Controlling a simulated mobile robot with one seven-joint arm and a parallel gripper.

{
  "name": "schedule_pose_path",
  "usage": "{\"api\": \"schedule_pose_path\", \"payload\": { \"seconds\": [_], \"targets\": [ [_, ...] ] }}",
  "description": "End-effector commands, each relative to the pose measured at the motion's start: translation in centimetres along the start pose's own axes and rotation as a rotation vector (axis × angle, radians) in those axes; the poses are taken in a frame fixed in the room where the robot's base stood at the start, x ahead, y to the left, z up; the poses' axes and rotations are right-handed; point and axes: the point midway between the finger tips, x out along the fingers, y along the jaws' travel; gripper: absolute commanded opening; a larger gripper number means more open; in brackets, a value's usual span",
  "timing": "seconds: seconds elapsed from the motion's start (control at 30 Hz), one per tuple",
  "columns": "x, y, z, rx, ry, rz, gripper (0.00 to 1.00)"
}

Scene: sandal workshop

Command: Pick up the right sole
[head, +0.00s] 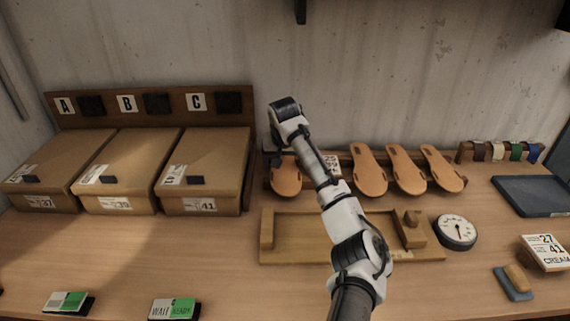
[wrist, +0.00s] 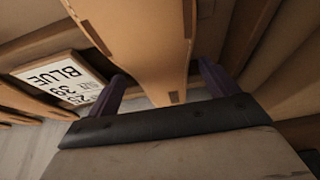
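Several tan soles stand in a row along the rack at the back: one apart at the left (head: 286,179), then three closer together, a first (head: 368,172), a middle (head: 405,171) and a far right one (head: 444,170). My gripper (wrist: 160,80) is at the leftmost sole, and my wrist hides that sole's upper end in the head view. In the wrist view, this sole (wrist: 145,45) lies between the two dark purple fingers, which are open with gaps beside it. A card (wrist: 62,78) reading BLUE and 39 is beside it.
A wooden tray-like fixture (head: 285,256) lies in front of the rack, with a round dial (head: 456,231) to its right. Lidded boxes (head: 205,171) fill the left. A blue tray (head: 535,194) and a card stand (head: 545,252) are at the right.

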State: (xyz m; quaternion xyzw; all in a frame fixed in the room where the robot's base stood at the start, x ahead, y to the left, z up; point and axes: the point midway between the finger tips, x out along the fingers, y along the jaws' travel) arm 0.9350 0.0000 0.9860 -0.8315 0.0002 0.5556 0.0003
Motion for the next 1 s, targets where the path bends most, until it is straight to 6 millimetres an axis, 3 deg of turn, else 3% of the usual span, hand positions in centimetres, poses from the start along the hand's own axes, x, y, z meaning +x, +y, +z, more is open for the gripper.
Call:
{"api": "schedule_pose_path", "payload": {
  "seconds": [0.03,0.33,0.73,0.87,1.0],
  "targets": [
    [0.0,0.0,0.0,0.0,0.0,0.0,0.79],
    [-0.1,0.0,0.0,-0.001,0.001,0.0,0.42],
    [-0.9,-0.1,-0.4,-0.001,0.002,0.0,0.42],
    [-2.5,-0.1,-1.1,-0.001,0.004,0.0,0.42],
    [-5.5,-0.1,-2.3,-0.001,0.006,-0.001,0.42]
  ]
}}
